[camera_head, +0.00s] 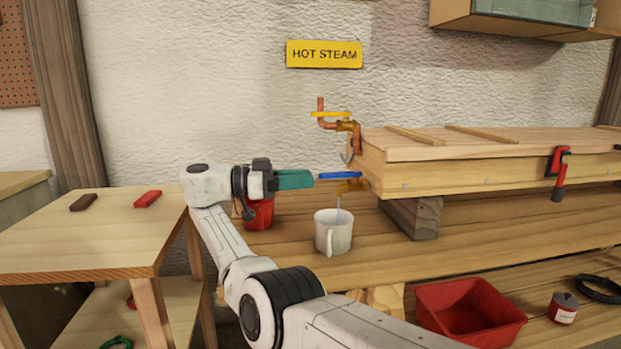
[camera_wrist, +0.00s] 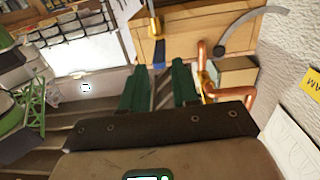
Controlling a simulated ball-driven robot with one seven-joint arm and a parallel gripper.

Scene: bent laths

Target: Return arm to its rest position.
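My gripper (camera_head: 296,180) is at the end of my outstretched arm, near the front left end of the wooden box. In the wrist view its two green fingers (camera_wrist: 160,68) stand apart with a gap between them. A blue-handled brass tap (camera_head: 350,184) is just beyond the fingertips in the head view. The blue handle also shows ahead of the finger gap in the wrist view (camera_wrist: 158,52); I cannot tell whether the fingers touch it. No object is visibly held.
A white mug (camera_head: 333,236) stands under the tap, with a thin pale stream above it. A red container (camera_head: 258,214) is below my gripper. The wooden box (camera_head: 470,168) has a copper pipe with a yellow handle (camera_head: 332,114). A side table (camera_head: 90,235) is at left.

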